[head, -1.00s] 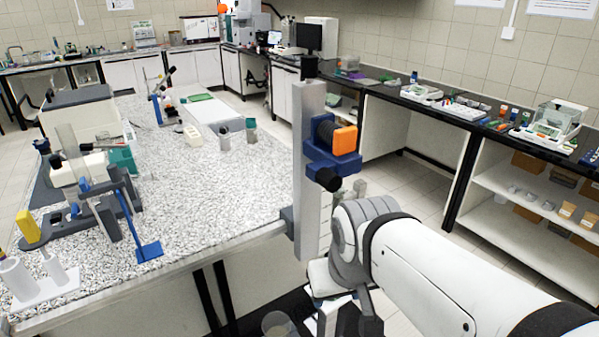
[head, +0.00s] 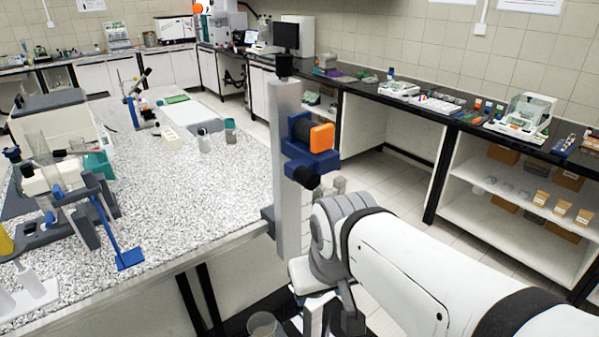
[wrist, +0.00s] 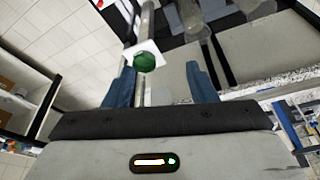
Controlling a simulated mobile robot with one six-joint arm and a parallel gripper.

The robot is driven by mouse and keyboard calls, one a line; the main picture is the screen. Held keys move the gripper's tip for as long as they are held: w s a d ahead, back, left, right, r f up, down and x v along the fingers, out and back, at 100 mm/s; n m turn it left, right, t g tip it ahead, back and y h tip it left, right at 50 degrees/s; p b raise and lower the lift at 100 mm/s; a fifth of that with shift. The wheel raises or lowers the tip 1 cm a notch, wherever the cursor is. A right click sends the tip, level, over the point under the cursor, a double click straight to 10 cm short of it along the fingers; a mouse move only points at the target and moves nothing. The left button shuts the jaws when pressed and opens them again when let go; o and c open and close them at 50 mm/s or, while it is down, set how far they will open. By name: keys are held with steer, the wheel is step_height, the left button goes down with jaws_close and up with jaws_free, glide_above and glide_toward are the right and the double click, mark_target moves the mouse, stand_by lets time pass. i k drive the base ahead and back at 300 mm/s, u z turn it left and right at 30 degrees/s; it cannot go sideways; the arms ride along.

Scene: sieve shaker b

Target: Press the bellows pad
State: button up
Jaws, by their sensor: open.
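The bracket is fixed to a grey upright post (head: 288,190) at the bench's right edge. I take this to be the bellows pad. My gripper is low in the head view, below the pad and apart from it; its fingers are not clear there. In the wrist view my gripper (wrist: 160,68) is open, with two blue fingers apart and nothing held. A green six-sided piece (wrist: 144,62) on a white plate shows between the fingers, apparently beyond them.
The speckled bench (head: 185,205) fills the left, with a clamp-like apparatus (head: 75,185) and a blue flat-ended tool (head: 118,235). A clear cup (head: 263,325) shows at the bottom. Shelving with a dark counter (head: 435,110) stands on the right. Tiled floor (head: 385,180) is open between them.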

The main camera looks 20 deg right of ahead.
mark_target(321, 136)
steer(key=z, duration=0.4)
steer(key=k, duration=1.5)
steer(key=u, duration=0.35)
steer(key=i, duration=1)
steer(key=u, duration=0.05)
